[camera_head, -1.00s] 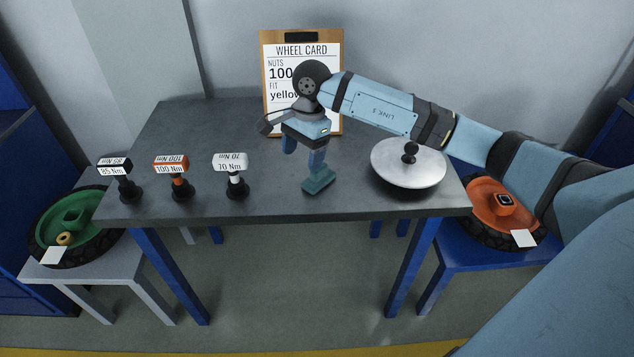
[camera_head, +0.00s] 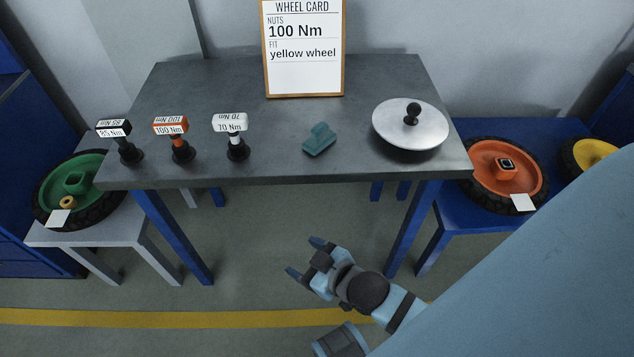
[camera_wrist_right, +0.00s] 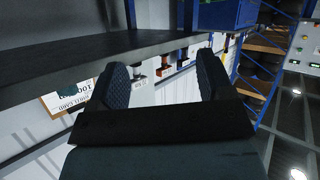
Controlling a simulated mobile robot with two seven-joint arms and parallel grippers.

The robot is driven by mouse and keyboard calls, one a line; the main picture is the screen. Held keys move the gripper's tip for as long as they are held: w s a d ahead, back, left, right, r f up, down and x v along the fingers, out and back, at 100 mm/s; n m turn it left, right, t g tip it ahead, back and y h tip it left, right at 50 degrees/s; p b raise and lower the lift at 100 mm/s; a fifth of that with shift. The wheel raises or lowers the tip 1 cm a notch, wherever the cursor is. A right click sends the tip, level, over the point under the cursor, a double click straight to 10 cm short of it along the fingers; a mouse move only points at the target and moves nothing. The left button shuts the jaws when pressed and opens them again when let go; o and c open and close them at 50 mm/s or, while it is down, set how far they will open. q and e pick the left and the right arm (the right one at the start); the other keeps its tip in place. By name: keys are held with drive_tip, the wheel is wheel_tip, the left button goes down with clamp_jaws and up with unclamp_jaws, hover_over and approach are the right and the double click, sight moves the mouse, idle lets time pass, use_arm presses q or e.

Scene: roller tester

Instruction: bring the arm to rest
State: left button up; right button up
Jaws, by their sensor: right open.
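My right gripper (camera_head: 304,260) is open and empty. In the head view it hangs over the floor in front of the table (camera_head: 262,172), below the table's front edge, with its arm folded back at the lower right. In the right wrist view its two fingers (camera_wrist_right: 160,85) stand wide apart with nothing between them, and the table's edge (camera_wrist_right: 95,58) runs past them on the upper left. My left gripper is in neither view.
On the table are three torque tools (camera_head: 180,148), a teal block (camera_head: 319,139), a silver lid (camera_head: 408,128) with a black knob and the wheel card (camera_head: 305,72). A green wheel (camera_head: 92,168) is left; orange (camera_head: 478,158) and yellow (camera_head: 584,150) wheels are right.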

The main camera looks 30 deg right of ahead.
drive_tip(key=s+f+m+g, duration=0.2)
drive_tip(key=s+f, duration=0.1)
drive_tip(key=s, duration=0.1)
use_arm(q)
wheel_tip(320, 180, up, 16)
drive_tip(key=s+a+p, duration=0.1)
drive_tip(key=p, duration=2)
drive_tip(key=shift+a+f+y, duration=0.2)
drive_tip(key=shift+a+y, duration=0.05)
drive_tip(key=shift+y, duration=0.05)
use_arm(e)
wheel_tip(320, 180, up, 16)
drive_tip(key=d, duration=0.1)
drive_tip(key=shift+s+d+h, duration=0.3)
drive_tip(key=shift+s+d, duration=0.05)
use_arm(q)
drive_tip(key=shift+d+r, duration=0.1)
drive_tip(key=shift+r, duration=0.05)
use_arm(e)
drive_tip(key=shift+a+r, duration=0.1)
drive_tip(key=shift+r, duration=0.2)
